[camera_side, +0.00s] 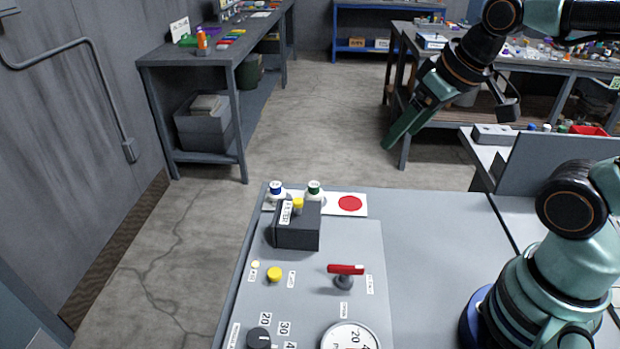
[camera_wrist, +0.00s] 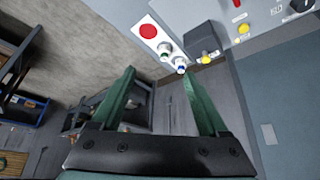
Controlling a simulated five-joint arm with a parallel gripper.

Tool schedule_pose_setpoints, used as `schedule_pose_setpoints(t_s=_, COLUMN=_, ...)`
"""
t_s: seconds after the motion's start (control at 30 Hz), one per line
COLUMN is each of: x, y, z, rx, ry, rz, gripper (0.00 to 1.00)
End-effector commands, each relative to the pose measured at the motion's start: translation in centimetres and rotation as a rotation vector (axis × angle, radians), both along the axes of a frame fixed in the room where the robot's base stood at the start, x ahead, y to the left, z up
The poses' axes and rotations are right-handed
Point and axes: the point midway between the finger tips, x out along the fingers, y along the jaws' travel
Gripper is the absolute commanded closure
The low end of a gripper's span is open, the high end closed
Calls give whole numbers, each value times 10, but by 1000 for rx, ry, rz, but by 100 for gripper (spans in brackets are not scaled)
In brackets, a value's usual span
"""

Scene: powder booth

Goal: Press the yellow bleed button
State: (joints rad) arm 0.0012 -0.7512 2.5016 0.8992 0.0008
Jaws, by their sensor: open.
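A round yellow button (camera_side: 274,274) sits on the grey panel (camera_side: 310,262), left of a red-handled lever. A second yellow button (camera_side: 298,203) tops a dark box (camera_side: 298,233) at the panel's far end. The labels are too small to tell surely which is the bleed button. In the wrist view the panel button (camera_wrist: 243,28) and the box's button (camera_wrist: 205,58) show at the upper right. My gripper (camera_side: 391,142) is open and empty, high and beyond the bench's far edge, well apart from both buttons. Its two green fingers (camera_wrist: 158,72) spread in the wrist view.
The red lever (camera_side: 346,269), a dark knob (camera_side: 259,339) and a gauge (camera_side: 350,338) share the panel. Two small bottles (camera_side: 314,190) stand behind the box, beside a card with a red disc (camera_side: 350,204). The bench right of the panel (camera_side: 435,250) is clear.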

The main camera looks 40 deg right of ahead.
Motion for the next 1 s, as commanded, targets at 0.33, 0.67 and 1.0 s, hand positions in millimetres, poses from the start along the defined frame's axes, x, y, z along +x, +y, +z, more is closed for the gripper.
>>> schedule_pose_setpoints(t_s=0.33, x=0, y=0, z=0, rx=0, ry=1, rz=2, gripper=100)
schedule_pose_setpoints(t_s=0.67, x=0, y=0, z=0, rx=0, ry=1, rz=2, gripper=100)
schedule_pose_setpoints(t_s=1.0, x=0, y=0, z=0, rx=0, ry=0, rz=2, gripper=100)
